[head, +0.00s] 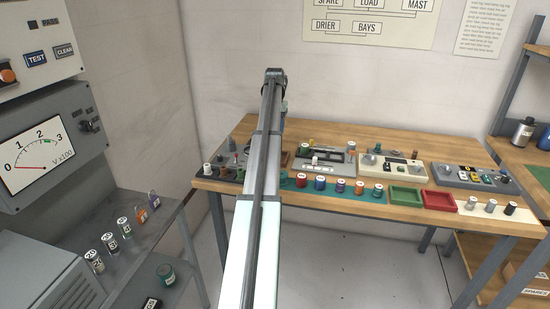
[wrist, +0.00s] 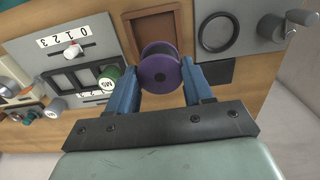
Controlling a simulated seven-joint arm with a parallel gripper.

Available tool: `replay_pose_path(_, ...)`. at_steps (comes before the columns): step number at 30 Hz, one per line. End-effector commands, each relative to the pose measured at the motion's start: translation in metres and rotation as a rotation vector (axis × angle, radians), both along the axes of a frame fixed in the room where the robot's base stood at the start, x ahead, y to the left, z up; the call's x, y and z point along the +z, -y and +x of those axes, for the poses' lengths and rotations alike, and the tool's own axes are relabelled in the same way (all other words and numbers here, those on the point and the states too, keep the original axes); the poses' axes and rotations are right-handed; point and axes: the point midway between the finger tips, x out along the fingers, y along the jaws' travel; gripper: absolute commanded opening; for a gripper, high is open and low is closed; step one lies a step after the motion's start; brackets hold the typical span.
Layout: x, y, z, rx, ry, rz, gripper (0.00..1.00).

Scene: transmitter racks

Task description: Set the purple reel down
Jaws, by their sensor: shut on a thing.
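The purple reel (wrist: 160,70) is between the two blue fingers of my gripper (wrist: 160,85) in the wrist view, and the gripper is shut on it. The reel has two purple flanges with a dark band between them. A shallow brown tray (wrist: 131,28) shows behind the reel, which covers part of it. I cannot tell whether the reel touches the tray. In the head view my own arm hides the gripper and the held reel over the left part of the wooden bench (head: 400,136).
In the head view, several coloured reels line the bench front, near green (head: 408,197) and red (head: 441,201) trays.

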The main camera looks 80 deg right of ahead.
Motion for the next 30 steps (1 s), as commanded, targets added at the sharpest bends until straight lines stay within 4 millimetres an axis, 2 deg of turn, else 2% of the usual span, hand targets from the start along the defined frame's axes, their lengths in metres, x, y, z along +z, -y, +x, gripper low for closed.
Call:
replay_pose_path(5,-0.014,-0.002,-0.009,0.001,0.000,0.002,0.21)
replay_pose_path(15,-0.062,-0.002,-0.009,0.000,0.000,0.000,0.21)
replay_pose_path(20,-0.072,-0.002,-0.009,0.000,0.000,0.001,0.21)
replay_pose_path(27,-0.100,-0.002,-0.009,0.000,0.000,0.001,0.21)
replay_pose_path(30,-0.102,-0.001,-0.009,0.000,0.000,0.000,0.21)
